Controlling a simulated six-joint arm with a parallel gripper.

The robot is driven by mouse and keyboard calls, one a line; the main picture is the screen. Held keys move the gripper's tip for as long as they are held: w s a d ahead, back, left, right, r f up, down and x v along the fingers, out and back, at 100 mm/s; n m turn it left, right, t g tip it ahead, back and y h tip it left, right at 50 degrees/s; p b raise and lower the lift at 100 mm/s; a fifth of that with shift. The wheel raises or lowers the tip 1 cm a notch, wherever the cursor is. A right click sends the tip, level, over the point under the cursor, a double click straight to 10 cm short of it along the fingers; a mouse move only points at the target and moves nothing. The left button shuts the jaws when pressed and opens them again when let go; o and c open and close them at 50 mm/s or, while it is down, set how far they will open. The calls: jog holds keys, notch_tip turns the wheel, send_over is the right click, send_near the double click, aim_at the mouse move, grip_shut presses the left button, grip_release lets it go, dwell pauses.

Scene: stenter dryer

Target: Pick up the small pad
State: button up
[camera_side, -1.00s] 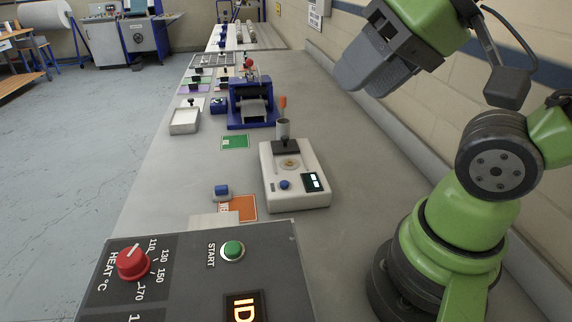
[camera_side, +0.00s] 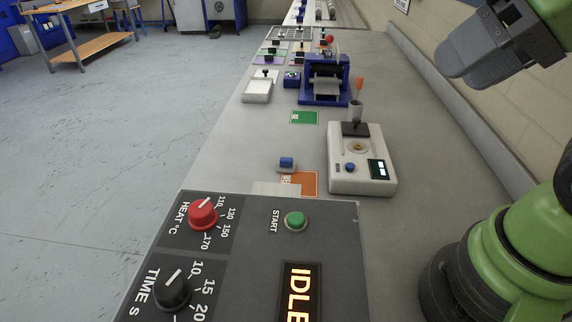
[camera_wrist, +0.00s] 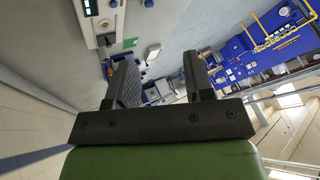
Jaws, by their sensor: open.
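I take the small pad to be the small pale block with a blue top (camera_side: 287,164), lying on the grey bench near the front control box, just behind an orange card (camera_side: 304,184). I cannot be certain that it is the pad. A small blue-topped piece (camera_wrist: 148,3) also shows at the top edge of the wrist view. My gripper (camera_side: 460,70) is high at the upper right of the side view, well away from the block. In the wrist view my gripper (camera_wrist: 160,68) has its two dark fingers apart, with nothing between them.
A white instrument (camera_side: 342,182) stands right of the block. The dark control box (camera_side: 250,250) with knobs fills the front. A green card (camera_side: 304,118), white tray (camera_side: 257,90) and blue roller machine (camera_side: 325,85) stand farther back. A wall runs along the right.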

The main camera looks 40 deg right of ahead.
jog(key=shift+o, duration=1.3)
